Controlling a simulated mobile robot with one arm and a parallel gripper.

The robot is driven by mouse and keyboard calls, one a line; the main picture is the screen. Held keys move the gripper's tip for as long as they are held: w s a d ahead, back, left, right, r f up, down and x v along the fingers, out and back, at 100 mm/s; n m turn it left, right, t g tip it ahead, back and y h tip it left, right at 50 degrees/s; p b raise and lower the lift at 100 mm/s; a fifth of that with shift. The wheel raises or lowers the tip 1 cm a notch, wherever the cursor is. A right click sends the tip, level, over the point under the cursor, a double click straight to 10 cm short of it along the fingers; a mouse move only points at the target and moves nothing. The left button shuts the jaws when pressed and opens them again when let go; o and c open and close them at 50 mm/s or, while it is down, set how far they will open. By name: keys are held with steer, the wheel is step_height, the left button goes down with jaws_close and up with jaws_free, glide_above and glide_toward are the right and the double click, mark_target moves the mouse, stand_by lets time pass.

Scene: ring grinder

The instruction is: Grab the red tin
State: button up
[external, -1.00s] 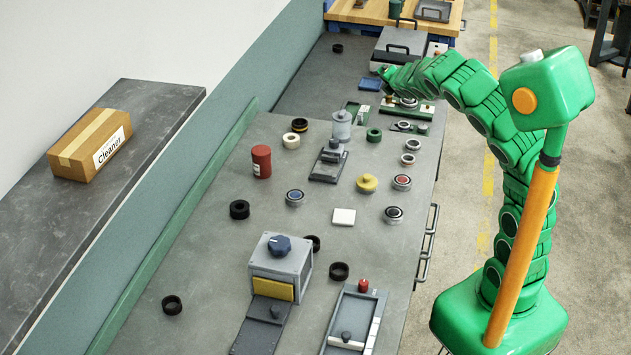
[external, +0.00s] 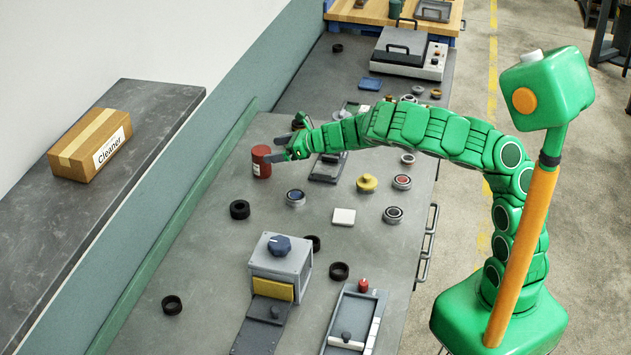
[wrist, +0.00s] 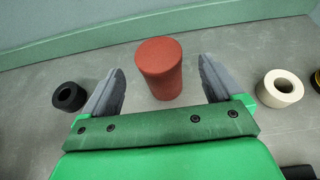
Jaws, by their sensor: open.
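The red tin (external: 262,163) stands upright on the grey bench, toward the green back rail. A pale label shows on its side in the external view. My gripper (external: 271,149) is open right beside the tin, its dark fingers pointing left toward it. In the wrist view the tin (wrist: 160,68) appears between and a little beyond the two spread fingers of my gripper (wrist: 163,82), with a gap on each side. I cannot tell whether a fingertip touches it.
A black ring (wrist: 69,97) lies left of the fingers and a cream ring (wrist: 280,88) lies right in the wrist view. The green rail (external: 190,220) runs behind the tin. A blue-topped knob (external: 295,197) and another black ring (external: 239,209) sit nearby.

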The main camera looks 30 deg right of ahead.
mark_target(257, 154)
steer(key=shift+x, duration=3.85)
steer(key=shift+s, duration=0.1)
steer(key=c, duration=1.2)
